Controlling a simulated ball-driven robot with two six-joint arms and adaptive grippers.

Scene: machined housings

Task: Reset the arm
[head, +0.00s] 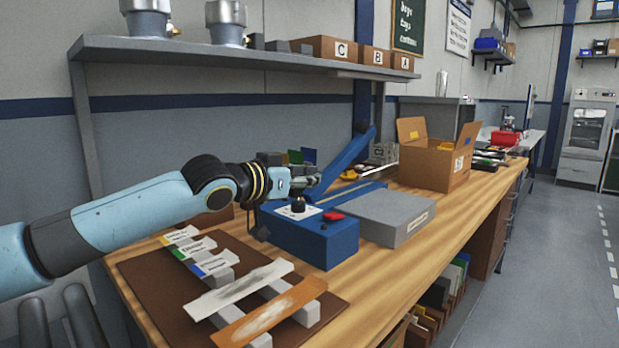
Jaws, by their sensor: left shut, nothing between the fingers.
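My left arm (130,218) comes in from the left, light blue with dark joints. Its gripper (308,176) is shut and empty. It appears above the blue machine (312,238) with a black knob and a red button on the workbench (456,215). The gripper is small in the view, and the gap between it and the machine is hard to judge. My right gripper is not in view.
A brown board (150,278) with labelled blocks and two strips lies at the front left. A grey box (381,217) and an open cardboard box (440,165) stand to the right. A shelf (225,54) hangs over the bench. The floor at right is clear.

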